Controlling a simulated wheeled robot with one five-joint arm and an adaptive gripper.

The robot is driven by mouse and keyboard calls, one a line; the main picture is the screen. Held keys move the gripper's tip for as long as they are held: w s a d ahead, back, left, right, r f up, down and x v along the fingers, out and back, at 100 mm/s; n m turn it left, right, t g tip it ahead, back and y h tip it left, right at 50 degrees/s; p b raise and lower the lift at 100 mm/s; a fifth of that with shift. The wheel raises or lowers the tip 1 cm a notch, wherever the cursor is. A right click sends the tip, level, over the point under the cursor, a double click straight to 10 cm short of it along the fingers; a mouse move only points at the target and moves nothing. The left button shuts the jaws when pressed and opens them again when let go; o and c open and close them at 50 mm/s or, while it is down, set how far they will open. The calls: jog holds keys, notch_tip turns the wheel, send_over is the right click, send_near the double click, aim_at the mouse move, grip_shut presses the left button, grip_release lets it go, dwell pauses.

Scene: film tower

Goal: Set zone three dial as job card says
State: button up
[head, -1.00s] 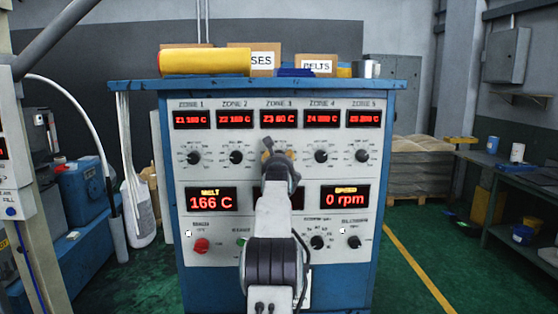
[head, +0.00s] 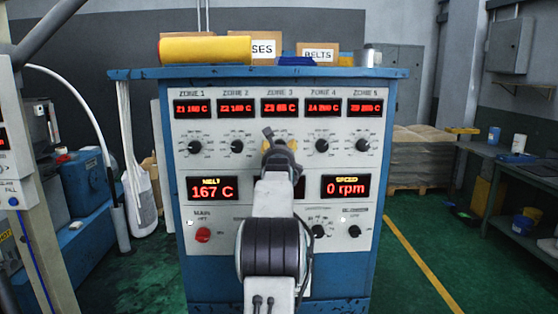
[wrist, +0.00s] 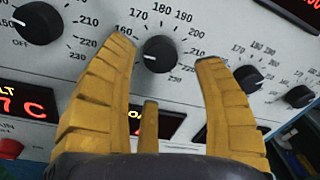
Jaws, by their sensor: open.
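The zone three dial (wrist: 159,54) is a black knob on the white panel, between the tips of my gripper (wrist: 166,50) in the wrist view. Its temperature marks, including 170, 180 and 190, fan around it. A pale pointer mark faces left, but I cannot read its exact setting. My gripper has yellow fingers, spread open, with visible room on both sides of the knob. In the head view my arm hides this dial. The zone three display (head: 280,108) above it shows a red reading that looks like 85 C. I cannot make out a job card.
The zone two dial (head: 237,146) and zone four dial (head: 321,146) flank my arm. Lower down are a red main switch (head: 203,235) and a melt display (head: 212,188) reading 167 C. Boxes and a yellow roll (head: 205,50) lie on top. A workbench (head: 500,165) stands right.

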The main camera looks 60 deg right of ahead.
jog(key=v, duration=0.8)
jog(key=shift+a, duration=0.15)
dwell(0.4)
